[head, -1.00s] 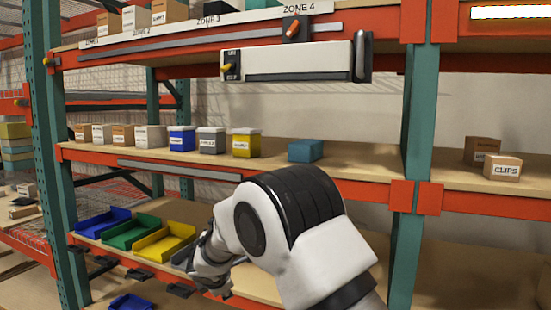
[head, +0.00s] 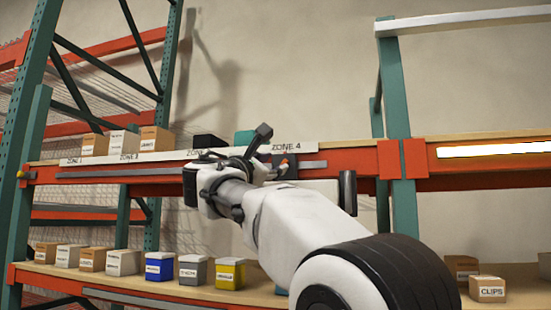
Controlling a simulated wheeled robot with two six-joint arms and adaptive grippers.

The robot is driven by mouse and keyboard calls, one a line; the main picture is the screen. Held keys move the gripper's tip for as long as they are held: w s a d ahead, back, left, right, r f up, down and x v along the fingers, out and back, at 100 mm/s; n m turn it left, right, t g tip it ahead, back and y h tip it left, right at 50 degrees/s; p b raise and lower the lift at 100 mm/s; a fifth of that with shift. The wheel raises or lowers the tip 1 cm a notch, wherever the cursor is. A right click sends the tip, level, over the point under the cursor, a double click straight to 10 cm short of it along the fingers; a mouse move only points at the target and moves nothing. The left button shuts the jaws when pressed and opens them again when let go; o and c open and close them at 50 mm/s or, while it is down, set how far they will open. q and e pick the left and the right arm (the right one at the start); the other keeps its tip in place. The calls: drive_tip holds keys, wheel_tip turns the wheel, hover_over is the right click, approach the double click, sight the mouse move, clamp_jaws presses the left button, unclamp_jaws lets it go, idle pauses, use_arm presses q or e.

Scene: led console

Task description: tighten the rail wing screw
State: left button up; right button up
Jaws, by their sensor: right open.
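My right gripper (head: 226,162) is raised in front of the upper shelf's rail (head: 125,175), with its fingers spread open and nothing seen between them. The dark clamp block (head: 286,172) with a small orange wing screw (head: 285,162) sits on the rail under the ZONE 4 label. The gripper is just left of the screw and partly overlaps the block in the picture; I cannot tell the depth between them. The light bar hanging below is mostly hidden behind my right arm; its dark end cap (head: 348,192) shows. My left gripper is not in view.
Boxes (head: 157,139) stand on the upper shelf at left. Blue (head: 160,266), grey (head: 193,270) and yellow (head: 230,273) bins stand on the shelf below. A green upright (head: 401,180) and a lit strip (head: 495,149) are at right. Wall space above the shelf is clear.

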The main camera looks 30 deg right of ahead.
drive_tip(key=d, duration=0.1)
drive_tip(key=w+d, duration=0.1)
drive_tip(key=d, duration=0.1)
drive_tip(key=shift+w+d+f, duration=0.1)
drive_tip(key=shift+w+d, duration=0.15)
drive_tip(key=shift+d, duration=0.15)
drive_tip(key=shift+s+a, duration=0.15)
drive_tip(key=shift+a, duration=0.2)
drive_tip(key=shift+c, duration=0.7)
drive_tip(key=shift+a, duration=0.15)
clamp_jaws()
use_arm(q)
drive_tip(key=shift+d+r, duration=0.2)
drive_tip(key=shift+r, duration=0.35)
